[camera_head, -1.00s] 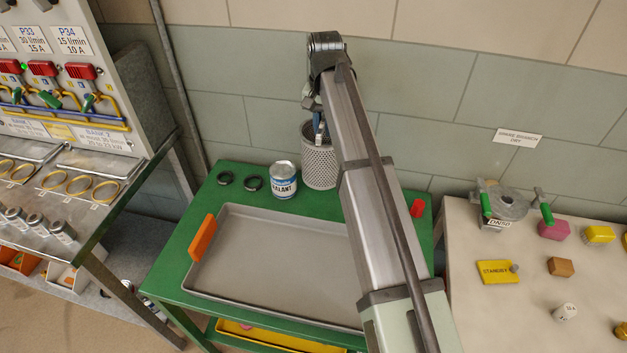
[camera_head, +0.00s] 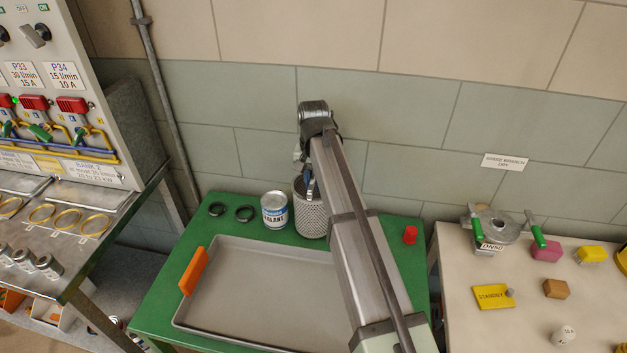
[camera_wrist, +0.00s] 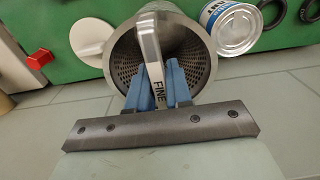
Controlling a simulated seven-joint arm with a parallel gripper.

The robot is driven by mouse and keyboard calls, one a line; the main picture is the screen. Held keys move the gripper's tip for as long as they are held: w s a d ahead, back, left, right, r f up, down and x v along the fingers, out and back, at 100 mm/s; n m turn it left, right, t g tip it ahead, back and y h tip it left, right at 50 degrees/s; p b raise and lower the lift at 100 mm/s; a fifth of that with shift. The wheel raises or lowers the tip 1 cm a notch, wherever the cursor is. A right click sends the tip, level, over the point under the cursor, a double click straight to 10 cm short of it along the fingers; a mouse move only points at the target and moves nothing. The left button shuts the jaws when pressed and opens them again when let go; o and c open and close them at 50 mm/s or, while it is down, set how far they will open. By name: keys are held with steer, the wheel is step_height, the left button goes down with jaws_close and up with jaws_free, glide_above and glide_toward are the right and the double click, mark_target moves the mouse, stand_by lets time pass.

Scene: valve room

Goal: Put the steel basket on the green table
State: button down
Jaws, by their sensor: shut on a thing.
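The steel basket (camera_head: 311,216) is a perforated grey cylinder at the back of the green table (camera_head: 172,292), just right of the sealant can. It looks upright, and its base appears at the tabletop, but I cannot tell whether it touches. My gripper (camera_head: 309,183) is above it, partly hidden by my arm. In the wrist view my gripper (camera_wrist: 157,82) has its blue fingers shut on the basket's flat handle, marked "FINE". The basket's open mouth (camera_wrist: 124,66) and perforated inside show there, and the basket looks empty.
The sealant can (camera_head: 274,211) stands close beside the basket, with two black rings (camera_head: 244,213) further left. A grey tray (camera_head: 255,290) with an orange grip fills the front. A red object (camera_head: 410,234) is at right. A pale disc (camera_wrist: 92,40) shows beside the basket. The tiled wall is close behind.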

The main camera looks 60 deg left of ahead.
steer(key=shift+f, duration=0.15)
steer(key=c, duration=1)
jaws_free()
steer(key=shift+c, duration=0.2)
step_height(320, 180, up, 12)
